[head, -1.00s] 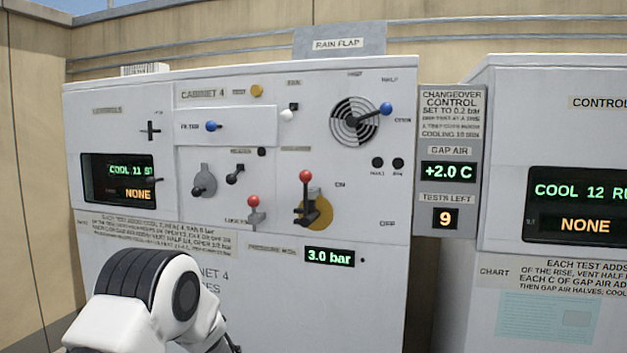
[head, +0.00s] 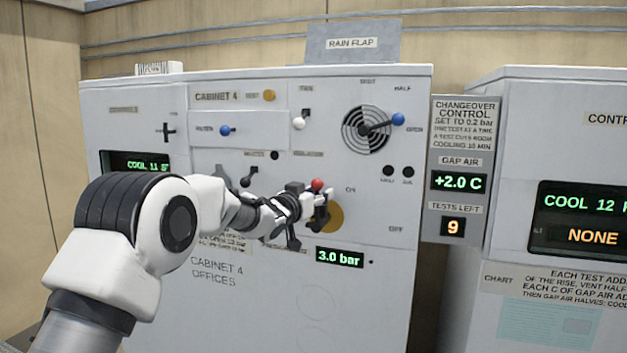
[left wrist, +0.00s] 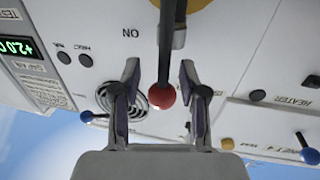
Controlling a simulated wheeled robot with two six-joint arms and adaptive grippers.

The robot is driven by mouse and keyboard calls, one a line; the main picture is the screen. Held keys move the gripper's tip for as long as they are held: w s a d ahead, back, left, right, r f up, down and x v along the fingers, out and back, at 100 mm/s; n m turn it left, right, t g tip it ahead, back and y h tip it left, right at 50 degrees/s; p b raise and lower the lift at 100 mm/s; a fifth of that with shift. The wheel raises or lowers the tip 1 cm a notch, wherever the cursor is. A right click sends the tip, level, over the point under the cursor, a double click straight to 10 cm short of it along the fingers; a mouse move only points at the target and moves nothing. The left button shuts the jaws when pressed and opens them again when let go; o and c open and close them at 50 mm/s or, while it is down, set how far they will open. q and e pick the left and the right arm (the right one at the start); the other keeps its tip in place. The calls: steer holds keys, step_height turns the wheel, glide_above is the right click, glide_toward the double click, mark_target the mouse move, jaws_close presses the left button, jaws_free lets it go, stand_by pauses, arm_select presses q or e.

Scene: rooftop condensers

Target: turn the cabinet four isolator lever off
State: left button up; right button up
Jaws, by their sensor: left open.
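The isolator lever has a red knob (head: 317,184) and a dark shaft in front of a yellow disc (head: 335,216) on cabinet four (head: 255,315). The lever points up, by the ON mark. My left gripper (head: 318,205) is at the lever, partly hiding its shaft. In the left wrist view, which is upside down, my left gripper (left wrist: 159,78) is open, with one finger on each side of the lever's red knob (left wrist: 161,96) and shaft. Gaps show on both sides, so the fingers look apart from it. My right gripper is out of view.
A vent dial with a blue knob (head: 398,119) is up to the right. A white-knobbed switch (head: 299,123) and a blue filter knob (head: 225,131) are up to the left. The pressure display (head: 339,257) reads 3.0 bar. My left arm hides the lower-left controls.

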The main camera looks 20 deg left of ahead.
arm_select(q)
steer(key=shift+s+a, duration=0.1)
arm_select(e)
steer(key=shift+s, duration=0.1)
arm_select(q)
jaws_close()
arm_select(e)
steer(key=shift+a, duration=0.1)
